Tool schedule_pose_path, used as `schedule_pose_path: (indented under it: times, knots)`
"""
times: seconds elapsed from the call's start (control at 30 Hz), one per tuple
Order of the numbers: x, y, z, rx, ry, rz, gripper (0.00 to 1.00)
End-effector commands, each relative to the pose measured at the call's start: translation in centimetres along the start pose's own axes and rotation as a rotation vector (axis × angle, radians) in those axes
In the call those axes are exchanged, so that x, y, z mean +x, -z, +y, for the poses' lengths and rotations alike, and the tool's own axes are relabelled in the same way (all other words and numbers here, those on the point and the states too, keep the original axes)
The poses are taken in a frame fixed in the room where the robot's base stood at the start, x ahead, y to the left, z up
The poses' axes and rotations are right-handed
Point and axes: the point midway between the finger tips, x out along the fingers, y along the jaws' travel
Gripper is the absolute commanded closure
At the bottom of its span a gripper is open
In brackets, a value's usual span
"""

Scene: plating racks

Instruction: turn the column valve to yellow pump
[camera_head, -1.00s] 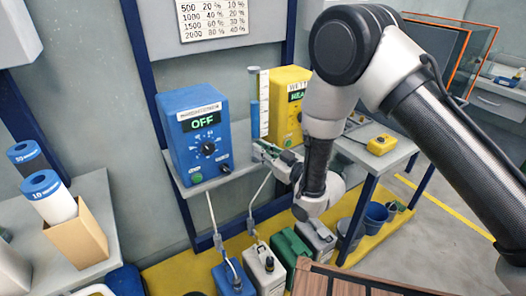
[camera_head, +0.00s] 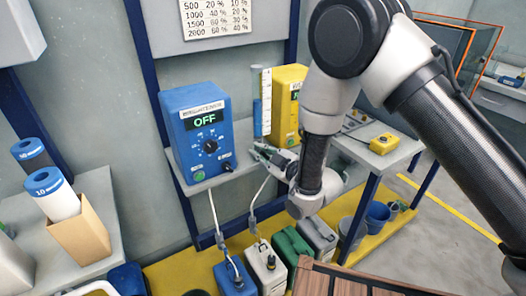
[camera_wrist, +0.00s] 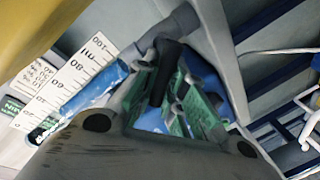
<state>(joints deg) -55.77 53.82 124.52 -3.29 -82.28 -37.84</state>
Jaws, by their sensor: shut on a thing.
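The measuring column (camera_head: 262,102), a clear tube with a white scale, stands between the blue pump (camera_head: 203,135) and the yellow pump (camera_head: 284,108). The blue pump's display reads OFF. My arm covers much of the yellow pump and its display. My gripper (camera_head: 258,150) is at the foot of the column and is shut on the column valve. In the wrist view, a dark part of the valve (camera_wrist: 165,72) shows between the green-padded fingers, below a grey pipe. The scaled column also shows there (camera_wrist: 78,78). Which way the valve points cannot be told.
Below the shelf, several canisters, among them a blue one (camera_head: 235,280) and a green one (camera_head: 291,248), stand on a yellow platform with hoses running up. A yellow box (camera_head: 383,143) sits on the grey table at right. An open cardboard box (camera_head: 80,235) stands at left.

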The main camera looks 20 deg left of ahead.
Motion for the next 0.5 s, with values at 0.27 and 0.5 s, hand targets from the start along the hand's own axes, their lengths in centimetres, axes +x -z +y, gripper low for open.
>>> schedule_pose_path:
  times: [0.27, 0.5]
  knots:
    - [0.08, -0.08, -0.78, -0.210, 0.008, -0.043, 1.00]
    - [0.13, -0.21, -1.15, -0.326, 0.011, -0.066, 1.00]
